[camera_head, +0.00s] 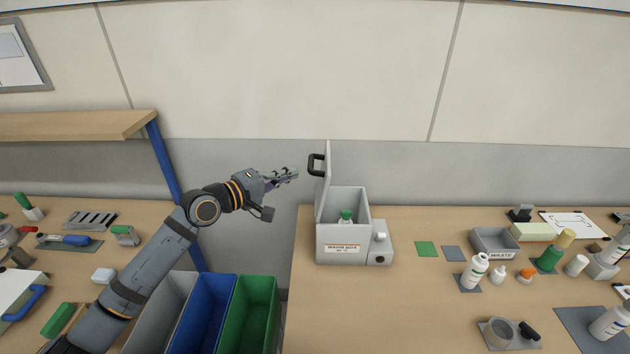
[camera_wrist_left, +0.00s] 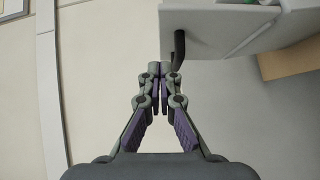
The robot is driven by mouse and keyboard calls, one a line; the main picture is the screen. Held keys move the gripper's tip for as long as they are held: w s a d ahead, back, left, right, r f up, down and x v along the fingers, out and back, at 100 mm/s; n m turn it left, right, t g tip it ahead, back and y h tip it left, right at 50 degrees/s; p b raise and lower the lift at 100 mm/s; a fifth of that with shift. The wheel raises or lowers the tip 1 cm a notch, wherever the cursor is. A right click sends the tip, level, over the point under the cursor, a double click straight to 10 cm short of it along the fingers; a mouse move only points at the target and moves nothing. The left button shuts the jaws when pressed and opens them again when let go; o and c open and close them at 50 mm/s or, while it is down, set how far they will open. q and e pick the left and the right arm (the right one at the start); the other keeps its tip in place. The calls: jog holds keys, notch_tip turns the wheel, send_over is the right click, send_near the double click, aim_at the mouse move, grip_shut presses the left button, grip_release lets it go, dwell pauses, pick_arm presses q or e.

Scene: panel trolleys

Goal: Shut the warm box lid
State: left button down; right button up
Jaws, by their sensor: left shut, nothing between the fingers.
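The warm box (camera_head: 343,244) is a grey box with a labelled front, standing near the left edge of the right-hand table. Its lid (camera_head: 325,182) stands upright, open, hinged at the box's left side, with a black handle (camera_head: 316,164) facing left. A green-capped bottle (camera_head: 346,215) sits inside. My left gripper (camera_head: 292,175) is shut and empty, a little left of the handle and apart from it. In the left wrist view the gripper (camera_wrist_left: 161,72) points toward the black handle (camera_wrist_left: 179,50) and the lid (camera_wrist_left: 215,32). My right gripper is not in view.
Grey, blue and green bins (camera_head: 250,312) stand between the tables. A wooden shelf (camera_head: 80,126) on a blue post is at the left. Right of the box are a green mat (camera_head: 427,249), a white bottle (camera_head: 474,271) and a grey waste tray (camera_head: 494,244). The air above the box is clear.

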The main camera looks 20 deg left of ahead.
aim_at(327, 168)
pick_arm(q)
jog(key=w+d, duration=0.2)
jog(key=w+d+f+b, duration=0.1)
jog(key=w+d, duration=0.1)
jog(key=d, duration=0.1)
jog(key=shift+w, duration=0.2)
jog(key=shift+d, duration=0.4)
jog(key=shift+w+f, duration=0.1)
